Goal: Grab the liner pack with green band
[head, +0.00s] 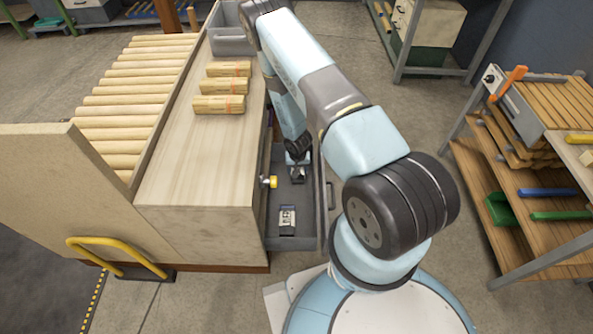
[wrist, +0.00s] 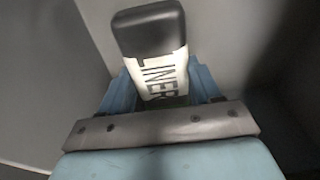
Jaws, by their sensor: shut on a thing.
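A liner pack (wrist: 160,75) with a black end and a white face lettered LINER stands between the fingers of my gripper (wrist: 158,88) in the wrist view. My gripper is shut on it. In the head view my gripper (head: 297,174) reaches down into the open grey drawer (head: 276,242), and the held pack is too small to make out clearly. Another small pack with a pale label (head: 287,218) lies in the drawer, nearer the front; its band colour cannot be told.
The wooden bench (head: 190,165) stands left of the drawer, with several wood bundles (head: 220,104) and a grey bin (head: 232,40) on top. The drawer walls are close around my gripper. A shelf rack (head: 530,195) stands at the right.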

